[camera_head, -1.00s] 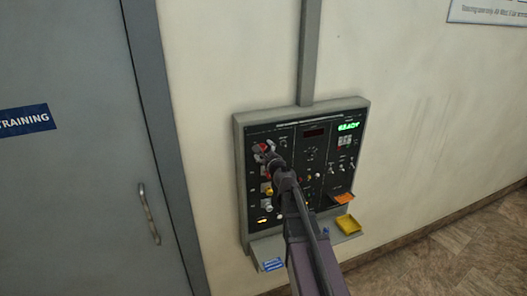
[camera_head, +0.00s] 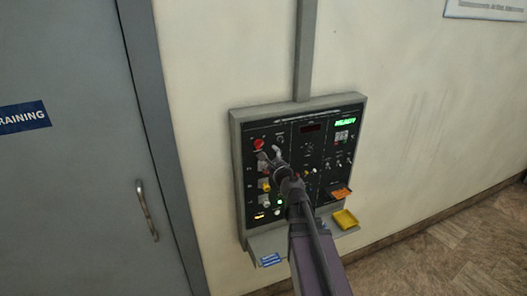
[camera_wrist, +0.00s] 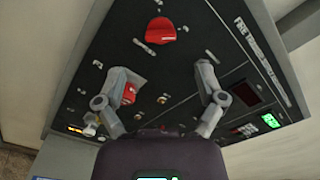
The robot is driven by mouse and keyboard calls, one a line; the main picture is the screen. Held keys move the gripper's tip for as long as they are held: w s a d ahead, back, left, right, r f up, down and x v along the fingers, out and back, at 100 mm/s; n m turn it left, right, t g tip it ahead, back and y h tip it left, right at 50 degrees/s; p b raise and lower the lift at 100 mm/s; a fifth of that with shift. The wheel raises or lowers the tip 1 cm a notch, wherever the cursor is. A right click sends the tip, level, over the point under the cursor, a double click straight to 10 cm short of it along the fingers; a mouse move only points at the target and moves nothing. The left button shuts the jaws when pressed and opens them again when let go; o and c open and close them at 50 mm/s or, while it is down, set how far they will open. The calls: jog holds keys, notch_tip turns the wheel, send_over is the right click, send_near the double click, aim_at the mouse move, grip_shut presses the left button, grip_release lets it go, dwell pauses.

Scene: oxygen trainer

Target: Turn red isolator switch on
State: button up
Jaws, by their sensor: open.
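The dark control panel (camera_head: 325,150) hangs on the wall in a grey frame. A red switch piece (camera_head: 258,144) shows at its upper left, just above my gripper (camera_head: 268,158). In the wrist view a large red piece (camera_wrist: 160,32) stands beyond the fingertips, apart from them. A second, smaller red piece (camera_wrist: 128,94) is beside the left finger; I cannot tell whether they touch. I cannot read which red part is labelled isolator. My gripper (camera_wrist: 162,76) is open, fingers spread, with nothing held between them. My arm hides part of the panel's lower middle.
A yellow knob (camera_head: 265,185) is below my gripper. The green display (camera_head: 345,121) is lit at the upper right. A grey door (camera_head: 75,170) stands left.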

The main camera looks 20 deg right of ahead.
jog(key=s, duration=0.4)
jog(key=shift+s+d, duration=0.15)
jog(key=shift+s, duration=0.15)
jog(key=s+a+f+n+g+y+b, duration=0.2)
jog(key=a+f+n+g+y+b, duration=0.15)
jog(key=a+f+n, duration=0.4)
jog(key=s+a+f+n+g+y+b, duration=0.2)
jog(key=a+f+n+g+b, duration=0.1)
jog(key=a+f+n+g, duration=0.35)
jog(key=s+d+f+n+g+h+b, duration=0.1)
jog(key=s+f+n+g+h+b, duration=0.2)
jog(key=s+f+n, duration=0.3)
jog(key=s+d+f+n+g+h+b, duration=0.2)
jog(key=s+f+n+g+h+b, duration=0.1)
jog(key=s+f, duration=0.5)
notch_tip(320, 180, down, 3)
jog(key=n+g+h, duration=0.1)
jog(key=n+g, duration=0.1)
jog(key=n, duration=0.1)
jog(key=shift+d, duration=0.25)
